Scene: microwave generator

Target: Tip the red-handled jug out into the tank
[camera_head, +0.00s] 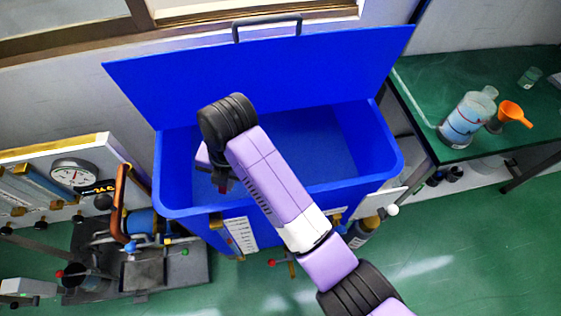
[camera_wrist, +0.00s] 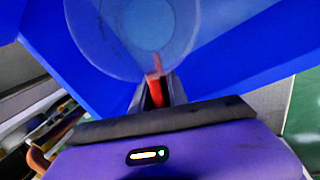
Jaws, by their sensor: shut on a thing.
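The tank (camera_head: 375,137) is a big blue box with its lid (camera_head: 275,72) raised against the wall. My gripper (camera_head: 222,180) is over the left part of the tank's opening and is mostly hidden by my arm in the head view. In the wrist view my gripper (camera_wrist: 155,97) is shut on the red handle (camera_wrist: 156,88) of the jug. The jug (camera_wrist: 110,62) is translucent and pale, with its round outline beyond the fingers and the blue tank around it. In the head view the jug is hidden behind my arm. I cannot tell its tilt or contents clearly.
A green bench (camera_head: 415,75) at the right holds a clear bottle (camera_head: 468,118), an orange funnel (camera_head: 513,113) and a small glass (camera_head: 530,77). A gauge panel (camera_head: 75,175) and machinery (camera_head: 145,250) stand left of the tank. Green floor is clear at the lower right.

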